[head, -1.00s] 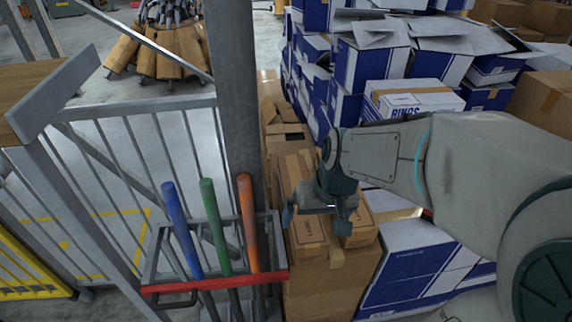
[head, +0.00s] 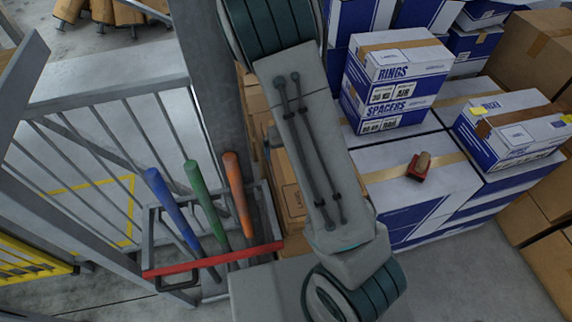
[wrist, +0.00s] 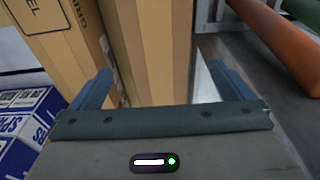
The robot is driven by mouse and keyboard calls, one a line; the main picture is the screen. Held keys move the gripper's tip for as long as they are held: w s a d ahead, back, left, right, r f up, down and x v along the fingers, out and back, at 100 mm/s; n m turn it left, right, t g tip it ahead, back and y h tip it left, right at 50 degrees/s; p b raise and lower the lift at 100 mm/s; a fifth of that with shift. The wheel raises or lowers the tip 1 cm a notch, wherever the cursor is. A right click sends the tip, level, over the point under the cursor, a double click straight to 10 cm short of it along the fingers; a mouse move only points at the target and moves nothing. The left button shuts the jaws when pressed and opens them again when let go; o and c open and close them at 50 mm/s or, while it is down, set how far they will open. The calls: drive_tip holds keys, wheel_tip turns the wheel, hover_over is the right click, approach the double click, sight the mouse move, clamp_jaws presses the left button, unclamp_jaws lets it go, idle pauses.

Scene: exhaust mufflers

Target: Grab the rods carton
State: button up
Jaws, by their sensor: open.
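No label reading "rods" can be made out in either view. In the wrist view my gripper (wrist: 162,88) is open, its two fingers apart and nothing clamped between them. A tall plain brown carton (wrist: 150,45) stands just beyond and between the fingers. A second brown carton (wrist: 65,45) with partly readable print stands to its left. In the head view my arm covers most of the brown stack, and only a strip of a brown carton (head: 290,195) shows beside it. My gripper is hidden in that view.
Blue, green and orange handles (head: 238,190) stand in a red-edged rack (head: 215,259) left of my arm. A post (head: 203,90) rises behind. To the right are the rings carton (head: 400,60), the spacers carton (head: 395,108) and a small red-and-tan object (head: 419,167).

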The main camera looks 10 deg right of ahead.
drive_tip(key=f, duration=0.5)
drive_tip(key=f+b, duration=0.1)
drive_tip(key=f, duration=0.2)
drive_tip(key=shift+w+d, duration=0.1)
drive_tip(key=shift+w, duration=0.3)
drive_tip(key=shift+w+f, duration=0.25)
drive_tip(key=shift+f, duration=1.1)
drive_tip(key=shift+w+f, duration=0.2)
drive_tip(key=shift+f, duration=1.15)
drive_tip(key=shift+c, duration=0.3)
drive_tip(key=shift+r, duration=0.1)
drive_tip(key=c, duration=1.3)
